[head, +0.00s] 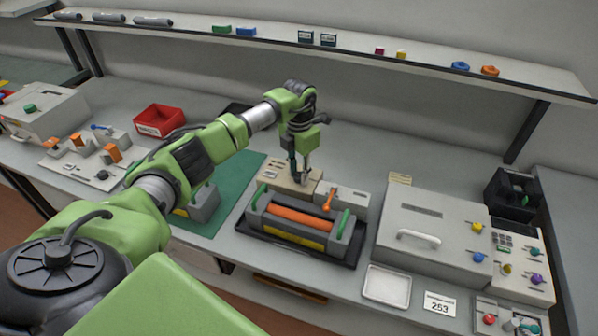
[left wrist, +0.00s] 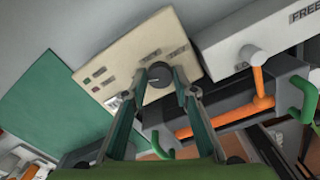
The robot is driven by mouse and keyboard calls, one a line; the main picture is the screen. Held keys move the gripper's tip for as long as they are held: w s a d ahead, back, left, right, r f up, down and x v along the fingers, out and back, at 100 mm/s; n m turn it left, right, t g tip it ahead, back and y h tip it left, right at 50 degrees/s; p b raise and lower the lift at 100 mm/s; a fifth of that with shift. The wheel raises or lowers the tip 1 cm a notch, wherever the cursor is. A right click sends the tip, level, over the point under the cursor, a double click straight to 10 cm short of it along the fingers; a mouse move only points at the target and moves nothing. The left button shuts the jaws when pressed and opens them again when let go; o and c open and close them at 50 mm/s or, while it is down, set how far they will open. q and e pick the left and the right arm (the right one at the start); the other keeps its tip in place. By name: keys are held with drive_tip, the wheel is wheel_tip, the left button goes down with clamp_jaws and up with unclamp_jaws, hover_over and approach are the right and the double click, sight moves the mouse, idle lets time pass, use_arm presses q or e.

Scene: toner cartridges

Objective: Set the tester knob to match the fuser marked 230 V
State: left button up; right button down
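The beige tester (head: 270,175) stands at the back of the bench. In the left wrist view the tester (left wrist: 125,58) shows a round dark knob (left wrist: 159,74) and several small printed marks. My left gripper (head: 302,182) is over the tester, pointing down. In the left wrist view its fingertips (left wrist: 160,78) are apart, one on each side of the knob; contact cannot be told. A fuser (head: 300,222) with an orange roller, yellow label and green handles sits in a black tray in front. Another grey fuser (head: 205,205) is partly hidden by my arm. Voltage marks are unreadable. My right gripper is out of view.
A grey unit with an orange lever (head: 328,200) adjoins the tester; its label reads "FREE" in the left wrist view. A green mat (head: 240,185) lies left. A large grey box (head: 400,220), white tray (head: 387,286) and card "253" (head: 440,304) are right. A shelf runs above.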

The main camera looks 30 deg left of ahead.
use_arm(q)
drive_tip(key=c, duration=0.4)
